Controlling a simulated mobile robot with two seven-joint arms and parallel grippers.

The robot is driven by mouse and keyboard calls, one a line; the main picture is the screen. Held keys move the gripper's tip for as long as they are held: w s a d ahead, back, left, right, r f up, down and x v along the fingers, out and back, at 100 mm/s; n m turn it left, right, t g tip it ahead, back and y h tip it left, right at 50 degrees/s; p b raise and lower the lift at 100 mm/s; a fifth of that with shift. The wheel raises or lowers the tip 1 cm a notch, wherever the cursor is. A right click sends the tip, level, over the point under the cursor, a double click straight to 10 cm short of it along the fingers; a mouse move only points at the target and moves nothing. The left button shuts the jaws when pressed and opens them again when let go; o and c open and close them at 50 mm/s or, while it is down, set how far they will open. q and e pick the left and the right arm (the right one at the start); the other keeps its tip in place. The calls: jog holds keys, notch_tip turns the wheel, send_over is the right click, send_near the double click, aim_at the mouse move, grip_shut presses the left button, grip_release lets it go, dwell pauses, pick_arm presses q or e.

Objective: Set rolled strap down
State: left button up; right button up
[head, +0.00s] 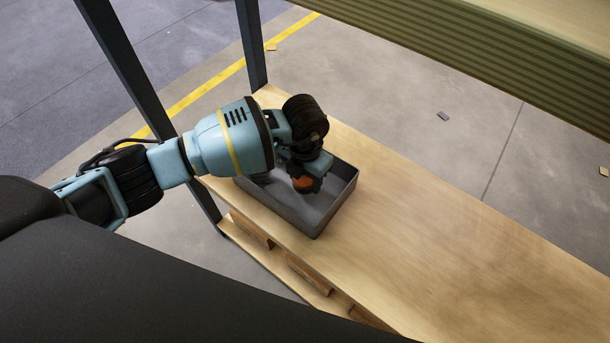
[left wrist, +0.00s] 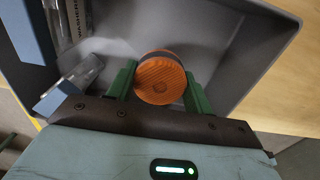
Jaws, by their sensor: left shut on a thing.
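The rolled strap is an orange coil (left wrist: 161,80) held between the green fingers of my left gripper (left wrist: 158,90) in the left wrist view. In the head view the orange strap (head: 303,184) shows below my left gripper (head: 308,180), over a dark grey tray (head: 322,222). The gripper is shut on the strap. The tray (left wrist: 240,85) also fills much of the left wrist view. I cannot tell whether the strap touches the tray floor. My right gripper is not in view.
The tray stands on a wooden bench (head: 440,240). The bench right of the tray is clear. A dark post (head: 252,45) stands behind the bench.

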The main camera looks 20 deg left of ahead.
pick_arm(q)
jog(key=shift+f, duration=0.4)
jog(key=shift+f+b, duration=0.15)
jog(key=shift+b, duration=0.15)
jog(key=o, duration=1)
notch_tip(320, 180, up, 13)
jog(key=shift+r+p, duration=0.1)
jog(key=shift+p, duration=0.7)
